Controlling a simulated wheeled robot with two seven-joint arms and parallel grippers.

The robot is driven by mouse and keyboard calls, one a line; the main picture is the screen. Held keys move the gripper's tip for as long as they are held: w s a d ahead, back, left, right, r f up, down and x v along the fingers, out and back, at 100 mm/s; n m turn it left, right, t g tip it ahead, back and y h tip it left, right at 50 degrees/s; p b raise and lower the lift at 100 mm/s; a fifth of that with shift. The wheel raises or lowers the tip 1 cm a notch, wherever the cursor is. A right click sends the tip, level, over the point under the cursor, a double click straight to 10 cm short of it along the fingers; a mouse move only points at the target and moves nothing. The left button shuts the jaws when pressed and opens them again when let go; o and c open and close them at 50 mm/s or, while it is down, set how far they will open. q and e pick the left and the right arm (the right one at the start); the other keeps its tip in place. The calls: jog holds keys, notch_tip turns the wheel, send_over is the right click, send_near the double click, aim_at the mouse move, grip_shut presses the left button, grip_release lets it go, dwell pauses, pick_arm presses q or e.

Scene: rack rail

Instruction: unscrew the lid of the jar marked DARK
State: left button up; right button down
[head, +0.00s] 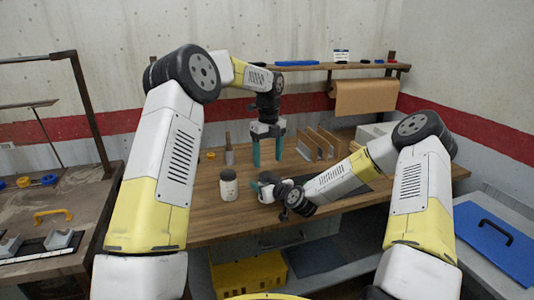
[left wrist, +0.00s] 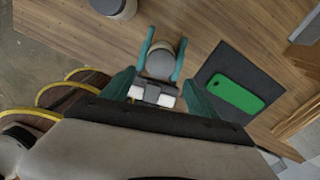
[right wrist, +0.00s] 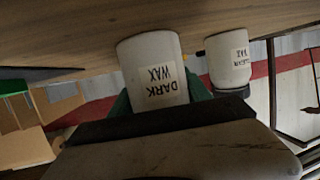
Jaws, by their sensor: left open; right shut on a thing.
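The jar marked DARK WAX (right wrist: 150,62) is white and shows upside down in the right wrist view. My right gripper (head: 284,192) is shut around it; its teal fingers show at both sides of the jar. I cannot tell if its base touches the table. Its lid is hidden in the right wrist view. That gripper (head: 267,152) is open and points down above the jar in the head view, with a gap visible there.
A second white jar (head: 229,187) with a dark lid stands left of the held jar; its label is partly readable in the right wrist view (right wrist: 228,62). A green object (left wrist: 236,92) lies on a dark mat (left wrist: 212,68). Wooden dividers (head: 318,143) stand behind.

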aim_at(267, 175)
pick_arm(q)
jog(key=m, duration=0.1)
jog(key=r+m, duration=0.1)
jog(key=m, duration=0.1)
jog(key=shift+w+a+r, duration=0.15)
jog(key=shift+r, duration=0.15)
jog(key=shift+f, duration=3.9)
jog(key=c, duration=1.5)
jog(key=n, duration=0.5)
jog(key=shift+r, duration=0.1)
jog(key=n, duration=0.5)
jog(key=o, duration=1.6)
jog(key=shift+c, duration=0.2)
